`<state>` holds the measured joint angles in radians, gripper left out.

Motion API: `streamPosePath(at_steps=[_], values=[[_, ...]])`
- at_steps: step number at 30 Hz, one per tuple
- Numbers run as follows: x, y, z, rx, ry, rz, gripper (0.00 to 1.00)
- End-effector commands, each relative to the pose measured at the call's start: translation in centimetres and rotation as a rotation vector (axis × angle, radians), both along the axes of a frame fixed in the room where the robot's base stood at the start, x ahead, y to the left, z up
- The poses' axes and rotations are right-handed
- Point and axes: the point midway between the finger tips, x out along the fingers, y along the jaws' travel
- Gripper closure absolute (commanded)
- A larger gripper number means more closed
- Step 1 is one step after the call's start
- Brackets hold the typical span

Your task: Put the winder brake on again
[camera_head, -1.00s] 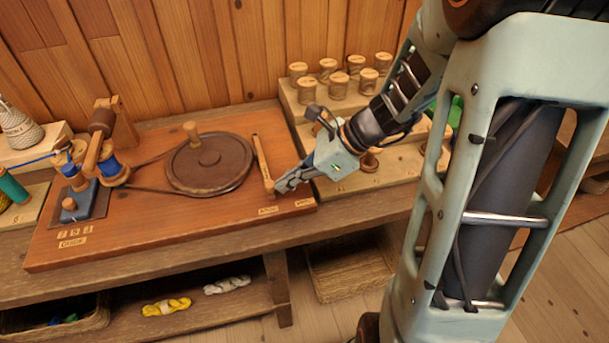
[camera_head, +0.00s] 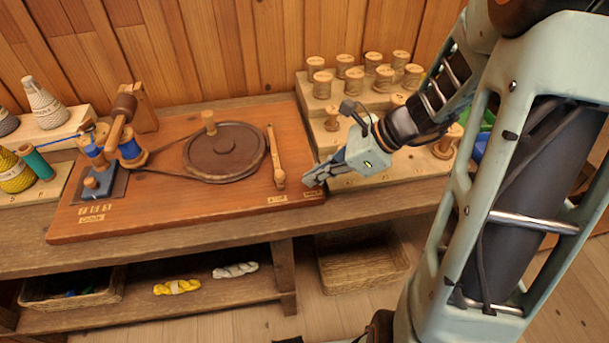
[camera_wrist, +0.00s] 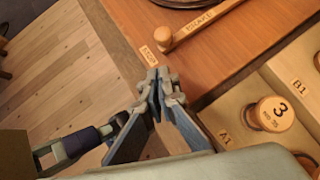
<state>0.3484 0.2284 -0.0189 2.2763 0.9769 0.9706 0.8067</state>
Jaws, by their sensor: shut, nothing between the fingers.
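The brake lever (camera_head: 275,155) is a slim wooden bar with a round knob at its near end, lying on the red-brown winder board (camera_head: 240,208) right of the dark wheel (camera_head: 225,150). In the wrist view the lever (camera_wrist: 203,26) reads "BRAKE". My gripper (camera_head: 308,178) is shut and empty, right of the knob and apart from it, near the right tag (camera_head: 313,193). It also shows in the wrist view (camera_wrist: 157,86), fingertips together below the knob.
A stepped wooden rack (camera_head: 385,172) with several spools stands right of the board, close to my gripper. Yarn cones (camera_head: 44,104) stand farther left. A basket (camera_head: 360,265) sits below the bench.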

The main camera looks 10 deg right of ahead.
Motion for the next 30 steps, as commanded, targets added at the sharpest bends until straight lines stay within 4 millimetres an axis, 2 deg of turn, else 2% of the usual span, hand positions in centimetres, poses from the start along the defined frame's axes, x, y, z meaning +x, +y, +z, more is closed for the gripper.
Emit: streamPosePath(at_steps=[1, 3, 12, 30], values=[[-0.1, -1.1, 1.6, -0.004, -0.008, -0.007, 1.00], [-0.6, -2.1, 2.8, -0.004, -0.008, -0.007, 1.00], [-1.9, -5.2, 6.1, -0.004, -0.006, -0.005, 1.00], [-2.2, -5.6, 6.6, -0.003, -0.004, -0.003, 1.00]])
